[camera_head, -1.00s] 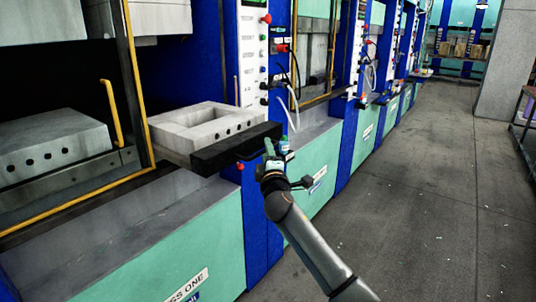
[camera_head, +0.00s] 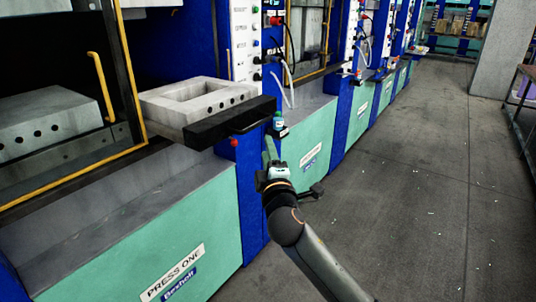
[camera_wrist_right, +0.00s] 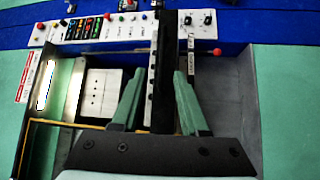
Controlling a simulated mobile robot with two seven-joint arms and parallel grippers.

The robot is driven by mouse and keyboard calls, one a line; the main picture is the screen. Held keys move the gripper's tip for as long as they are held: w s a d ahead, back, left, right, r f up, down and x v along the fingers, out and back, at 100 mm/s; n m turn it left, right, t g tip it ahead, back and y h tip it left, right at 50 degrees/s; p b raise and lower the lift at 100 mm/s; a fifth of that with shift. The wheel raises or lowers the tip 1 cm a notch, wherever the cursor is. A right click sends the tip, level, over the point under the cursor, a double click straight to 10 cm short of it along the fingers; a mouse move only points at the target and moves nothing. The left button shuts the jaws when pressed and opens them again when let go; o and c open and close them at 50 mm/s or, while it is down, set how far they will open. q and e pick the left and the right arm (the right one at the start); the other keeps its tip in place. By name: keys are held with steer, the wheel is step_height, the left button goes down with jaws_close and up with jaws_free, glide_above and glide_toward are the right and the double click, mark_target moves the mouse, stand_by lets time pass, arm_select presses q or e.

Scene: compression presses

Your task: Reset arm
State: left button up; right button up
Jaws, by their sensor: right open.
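My right gripper (camera_head: 273,147) shows in the head view, at the end of my dark arm, in front of and below the black bar (camera_head: 230,124) on the front of the pale mould block (camera_head: 195,98). In the right wrist view the two green fingers of the gripper (camera_wrist_right: 160,92) are spread apart with nothing held between them. The black bar (camera_wrist_right: 164,70) shows behind the gap between them, apparently apart from the fingers. My left gripper is not in view.
Press one (camera_head: 150,240) has a teal front and a grey ledge. A control panel (camera_head: 244,45) stands on its blue column. More presses run away along the left.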

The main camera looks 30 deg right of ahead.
steer(key=shift+s, duration=0.1)
stand_by(0.5)
steer(key=s+a+f+m+g+y+p, duration=0.1)
steer(key=s+a+f+g+y, duration=0.3)
steer(key=f, duration=0.9)
steer(key=s+a+f+m+g+y, duration=0.1)
steer(key=s+a+f+m+y, duration=0.3)
steer(key=f, duration=0.9)
steer(key=s+a+f+m+g, duration=0.1)
steer(key=s+a+f, duration=0.2)
steer(key=s, duration=0.4)
steer(key=s+a+f+m+g+y, duration=0.1)
steer(key=s+a+f+m, duration=0.1)
steer(key=s+f, duration=0.4)
steer(key=s+a+f+m+g+y, duration=0.1)
steer(key=s+a+f, duration=0.2)
steer(key=s, duration=0.4)
steer(key=shift+s+a+f+m+g+p, duration=0.3)
steer(key=shift+f+m+g+p, duration=0.1)
steer(key=shift+f, duration=0.25)
